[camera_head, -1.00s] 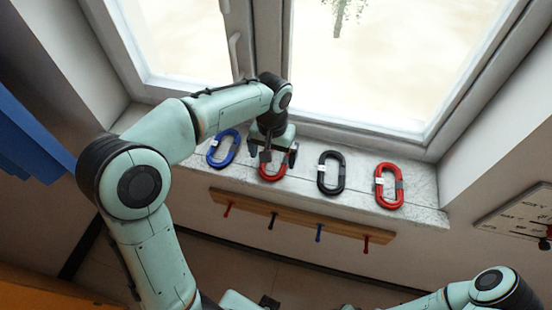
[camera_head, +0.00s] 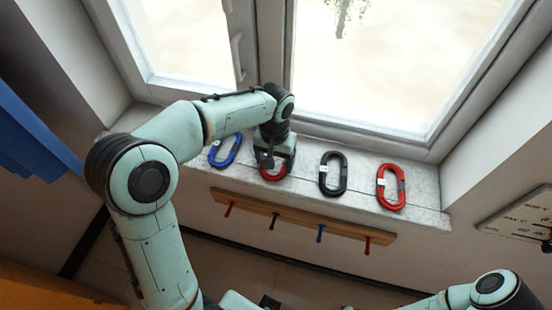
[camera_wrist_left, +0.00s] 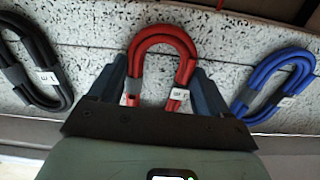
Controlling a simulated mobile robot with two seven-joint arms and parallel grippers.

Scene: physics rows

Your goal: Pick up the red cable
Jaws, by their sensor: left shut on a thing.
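Two coiled red cables lie on the speckled window sill. One red cable (camera_head: 273,177) is between the blue and black cables and partly hidden under my left gripper (camera_head: 275,165). The other red cable (camera_head: 390,187) lies at the right end, with nothing touching it. In the left wrist view, the first red cable (camera_wrist_left: 165,33) is a loop with a grey band and a white tag. The dark fingers of my left gripper (camera_wrist_left: 159,75) are shut on its two sides. I cannot see clear space between cable and sill. My right gripper is out of view.
A blue cable (camera_head: 225,149) lies left of my left gripper, and a black cable (camera_head: 333,174) lies right of it. The window frame (camera_head: 350,133) rises behind the sill (camera_head: 430,214). A wooden peg rail (camera_head: 300,226) with coloured pegs hangs below.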

